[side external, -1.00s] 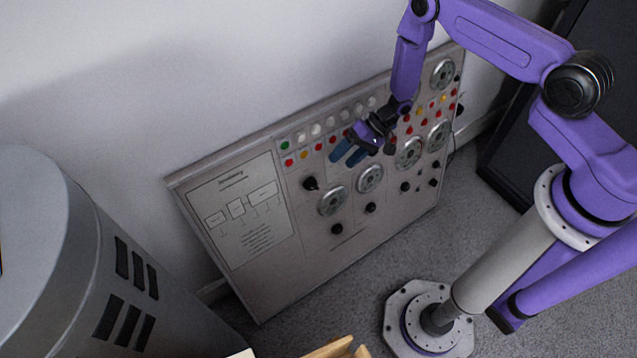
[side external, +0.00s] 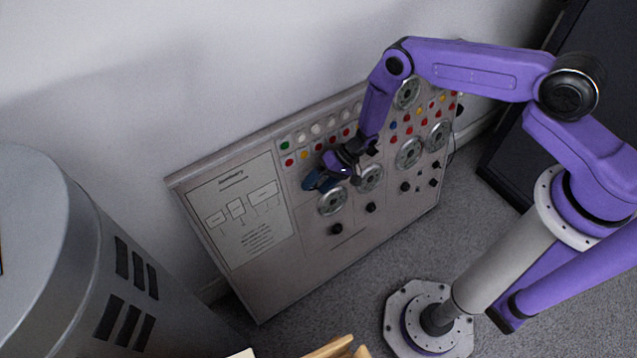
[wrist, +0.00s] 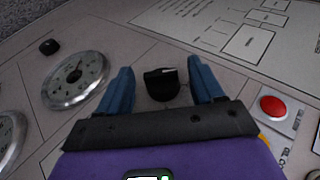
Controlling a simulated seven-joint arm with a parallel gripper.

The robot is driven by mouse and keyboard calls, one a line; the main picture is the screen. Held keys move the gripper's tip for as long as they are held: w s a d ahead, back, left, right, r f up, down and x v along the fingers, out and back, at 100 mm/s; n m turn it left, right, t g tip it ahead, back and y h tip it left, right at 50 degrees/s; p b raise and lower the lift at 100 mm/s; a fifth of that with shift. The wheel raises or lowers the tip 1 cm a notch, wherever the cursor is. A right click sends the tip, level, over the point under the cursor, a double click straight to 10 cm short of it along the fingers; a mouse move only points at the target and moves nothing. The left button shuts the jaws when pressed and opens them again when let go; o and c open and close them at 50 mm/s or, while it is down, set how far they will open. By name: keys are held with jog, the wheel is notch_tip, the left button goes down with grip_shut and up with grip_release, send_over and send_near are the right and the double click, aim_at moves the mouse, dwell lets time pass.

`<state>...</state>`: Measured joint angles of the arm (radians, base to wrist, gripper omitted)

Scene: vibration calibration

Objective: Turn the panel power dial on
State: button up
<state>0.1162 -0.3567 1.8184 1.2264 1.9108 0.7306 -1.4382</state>
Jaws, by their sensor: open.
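The grey control panel (side external: 268,287) leans against the wall. A black dial (wrist: 161,85) on it sits between my two blue fingers in the wrist view. In the side view this dial is hidden behind my gripper. My gripper (side external: 316,181) is open at the panel's upper middle, with a finger (wrist: 121,91) left of the dial and a finger (wrist: 205,80) right of it. Gaps show on both sides, so the fingers look apart from the dial.
Round metal gauges (side external: 332,201) and other black knobs (side external: 336,229) are close to my gripper. A red button (wrist: 273,106) lies right of the fingers in the wrist view. A printed diagram (side external: 238,210) covers the panel's left. A grey cabinet (side external: 65,260) stands at the left.

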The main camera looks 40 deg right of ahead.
jog(key=c, duration=1.1)
jog(key=shift+o, duration=0.3)
jog(key=shift+d+f+m+t+y, duration=0.15)
jog(key=shift+m+t+y, duration=0.15)
jog(key=shift+y, duration=1.1)
jog(key=o, duration=1)
jog(key=shift+o, duration=0.2)
jog(key=v, duration=1.7)
jog(key=shift+s+d, duration=0.2)
jog(key=shift+s, duration=0.05)
